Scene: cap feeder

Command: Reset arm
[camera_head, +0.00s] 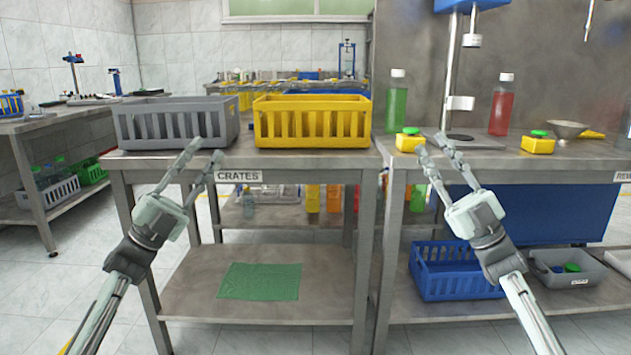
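My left gripper (204,157) is open and empty, its fingers spread and pointing up in front of the grey crate's table edge. My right gripper (430,147) is open and empty, its fingers apart and pointing up and left. In the picture its fingertips lie just below a small yellow block with a green top (409,140); I cannot tell how near they are in depth. Both arms reach in from the bottom of the view, apart from each other.
A grey crate (176,121) and a yellow crate (312,121) stand on the left table (290,160). A blue crate (455,280) sits below.

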